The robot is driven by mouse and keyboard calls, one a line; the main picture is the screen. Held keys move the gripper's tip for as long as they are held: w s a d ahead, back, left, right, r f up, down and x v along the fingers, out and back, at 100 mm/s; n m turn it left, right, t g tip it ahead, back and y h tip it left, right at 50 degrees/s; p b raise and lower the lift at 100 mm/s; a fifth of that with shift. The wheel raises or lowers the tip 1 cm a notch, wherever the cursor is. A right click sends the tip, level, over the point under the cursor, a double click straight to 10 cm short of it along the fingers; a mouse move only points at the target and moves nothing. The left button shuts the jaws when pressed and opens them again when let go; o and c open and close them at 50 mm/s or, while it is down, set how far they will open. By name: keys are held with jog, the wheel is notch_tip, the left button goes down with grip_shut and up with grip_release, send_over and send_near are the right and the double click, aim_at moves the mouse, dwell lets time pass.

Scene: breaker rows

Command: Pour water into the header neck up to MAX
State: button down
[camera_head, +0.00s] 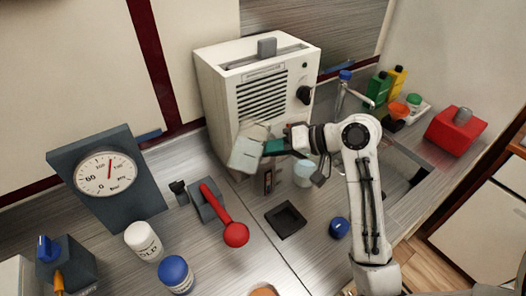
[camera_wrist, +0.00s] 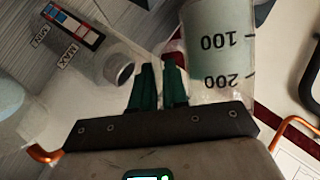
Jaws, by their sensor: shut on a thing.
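My gripper (camera_head: 282,145) has its green fingers shut on a clear measuring jug (camera_head: 247,150), in front of the beige heater. In the wrist view, the fingers (camera_wrist: 158,90) close at the jug (camera_wrist: 222,45), whose wall shows marks 100 and 200. The jug looks tilted in the head view; its water level cannot be made out. A gauge strip (camera_wrist: 74,26) with blue and red bands lies beside MIN and MAX labels in the wrist view. A round grey ring (camera_wrist: 119,69), apparently the header neck, shows near the fingers. The jug and arm hide most of the header in the head view.
The beige heater (camera_head: 258,90) stands close behind the jug. A pale translucent cup (camera_head: 303,174) is just below my wrist. A dial gauge (camera_head: 107,174), red lever (camera_head: 224,215) and black square tray (camera_head: 286,219) stand on the counter. A sink (camera_head: 402,173) lies at right.

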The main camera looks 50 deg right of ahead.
aim_at(268, 159)
jog(key=shift+a+f+y, duration=0.1)
jog(key=shift+f+y, duration=0.1)
jog(key=shift+y, duration=0.1)
dwell(0.4)
jog(key=shift+s+a+f+m+y+p, duration=0.1)
jog(key=shift+a+m+y+p, duration=0.2)
jog(key=shift+p, duration=0.45)
jog(key=shift+s+a+f+m+y+p, duration=0.1)
jog(key=shift+m+y+p, duration=0.25)
jog(key=shift+p, duration=0.4)
dwell(1.0)
jog(key=shift+a+f+m+t+y+p, duration=0.2)
jog(key=shift+f+m+t+y+p, duration=0.15)
jog(key=shift+f+y+p, duration=0.5)
dwell(2.3)
jog(key=shift+f, duration=0.2)
dwell(0.6)
jog(key=b, duration=0.1)
jog(key=r+n+h+b, duration=0.1)
jog(key=b, duration=0.1)
jog(key=shift+w+d+r+n, duration=0.1)
jog(key=shift+d+n, duration=0.15)
jog(key=shift+n, duration=0.05)
jog(key=shift+d+h+b, duration=0.1)
jog(key=shift+h+b, duration=0.2)
jog(key=shift+b, duration=0.6)
jog(key=shift+w+r+n, duration=0.1)
jog(key=shift+r+n, duration=0.15)
jog(key=shift+n, duration=0.05)
